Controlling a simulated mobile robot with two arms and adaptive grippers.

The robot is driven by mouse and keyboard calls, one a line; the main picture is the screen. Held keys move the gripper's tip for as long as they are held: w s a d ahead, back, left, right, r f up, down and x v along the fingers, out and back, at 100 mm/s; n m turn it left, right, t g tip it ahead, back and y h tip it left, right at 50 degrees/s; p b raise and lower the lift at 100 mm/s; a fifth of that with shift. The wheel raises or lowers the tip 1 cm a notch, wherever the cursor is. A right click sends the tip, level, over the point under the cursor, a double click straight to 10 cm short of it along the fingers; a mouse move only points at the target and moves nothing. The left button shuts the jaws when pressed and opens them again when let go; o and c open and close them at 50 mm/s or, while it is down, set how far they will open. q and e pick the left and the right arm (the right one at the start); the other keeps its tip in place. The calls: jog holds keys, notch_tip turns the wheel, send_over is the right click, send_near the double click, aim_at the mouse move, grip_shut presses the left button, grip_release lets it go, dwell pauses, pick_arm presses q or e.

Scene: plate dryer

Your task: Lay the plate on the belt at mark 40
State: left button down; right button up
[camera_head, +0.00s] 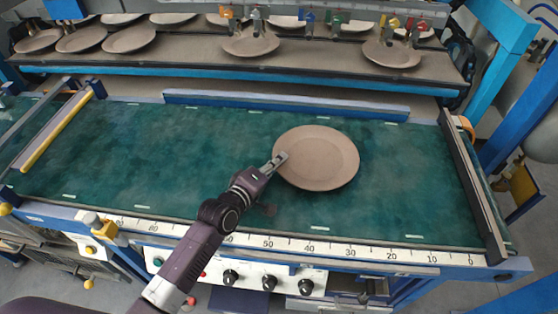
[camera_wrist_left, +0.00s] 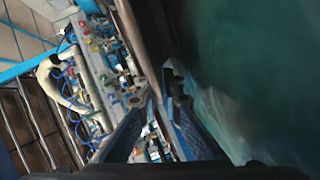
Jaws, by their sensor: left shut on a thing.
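A round beige plate (camera_head: 316,157) is over the middle-right part of the green belt (camera_head: 130,150). My left gripper (camera_head: 275,163) is shut on the plate's left rim. The plate looks roughly level, with a thin dark shadow along its near edge. I cannot tell whether it touches the belt or hangs just above it. In the left wrist view the plate shows edge-on as a thin brownish strip (camera_wrist_left: 142,35) running down to my left fingers (camera_wrist_left: 160,98). The mark 40 is on the white scale (camera_head: 330,249) along the belt's front edge, roughly in front of the plate. My right gripper is not in view.
A blue and silver rail (camera_head: 285,105) runs along the belt's back edge. A dark side rail (camera_head: 472,185) bounds the right end, and a yellow bar (camera_head: 57,133) crosses the left. Several plates stand on the rack (camera_head: 200,62) behind. The belt around the plate is clear.

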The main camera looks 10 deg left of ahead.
pick_arm(q)
jog(key=c, duration=2.5)
grip_release()
jog(key=shift+f, duration=0.1)
jog(key=shift+o, duration=0.5)
jog(key=shift+s+a, duration=0.1)
jog(key=shift+s, duration=0.1)
jog(key=v, duration=1.1)
jog(key=shift+s+a+r, duration=0.15)
jog(key=shift+s+r, duration=0.15)
